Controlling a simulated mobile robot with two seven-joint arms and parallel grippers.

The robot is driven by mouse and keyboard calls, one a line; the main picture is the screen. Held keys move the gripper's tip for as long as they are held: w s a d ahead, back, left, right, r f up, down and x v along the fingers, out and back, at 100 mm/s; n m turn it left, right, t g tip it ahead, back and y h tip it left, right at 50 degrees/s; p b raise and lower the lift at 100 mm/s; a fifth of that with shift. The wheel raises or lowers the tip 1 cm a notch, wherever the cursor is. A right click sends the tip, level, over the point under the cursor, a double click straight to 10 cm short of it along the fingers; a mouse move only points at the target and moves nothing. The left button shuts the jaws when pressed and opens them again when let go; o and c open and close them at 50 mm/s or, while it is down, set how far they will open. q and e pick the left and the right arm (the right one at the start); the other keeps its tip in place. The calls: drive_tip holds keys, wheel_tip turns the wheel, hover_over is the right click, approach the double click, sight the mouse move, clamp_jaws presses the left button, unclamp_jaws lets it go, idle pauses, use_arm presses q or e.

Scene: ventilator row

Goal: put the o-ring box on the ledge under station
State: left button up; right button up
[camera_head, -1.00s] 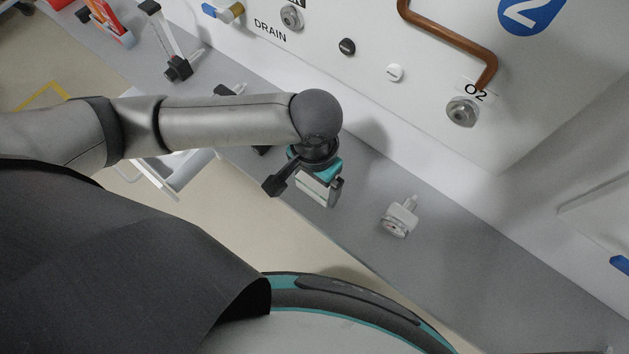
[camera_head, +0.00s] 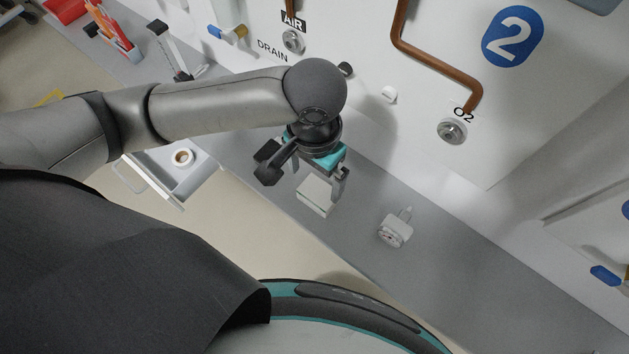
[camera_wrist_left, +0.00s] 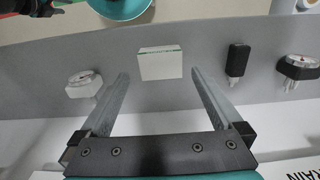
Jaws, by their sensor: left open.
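The o-ring box (camera_head: 315,197) is a small pale box with a thin green line near its top. It rests on the grey ledge (camera_head: 365,262) near its front edge, below the panel marked 2 (camera_head: 513,37). My left gripper (camera_head: 318,182) is just above the box in the head view, open, partly hidden by its own wrist. In the left wrist view the box (camera_wrist_left: 160,66) lies beyond the two spread fingertips (camera_wrist_left: 159,76), centred between them, with a visible gap. My right gripper is not in view.
A white gauge fitting (camera_head: 395,230) stands on the ledge right of the box. A black part (camera_wrist_left: 237,60) and another gauge (camera_wrist_left: 298,68) are on the other side. A copper pipe (camera_head: 432,58) and O2 port (camera_head: 452,131) are on the panel. The ledge further right is clear.

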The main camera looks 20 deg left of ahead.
use_arm(q)
wheel_tip(320, 180, up, 3)
drive_tip(key=shift+r+p, duration=0.1)
drive_tip(key=shift+p, duration=0.25)
drive_tip(key=shift+d, duration=0.1)
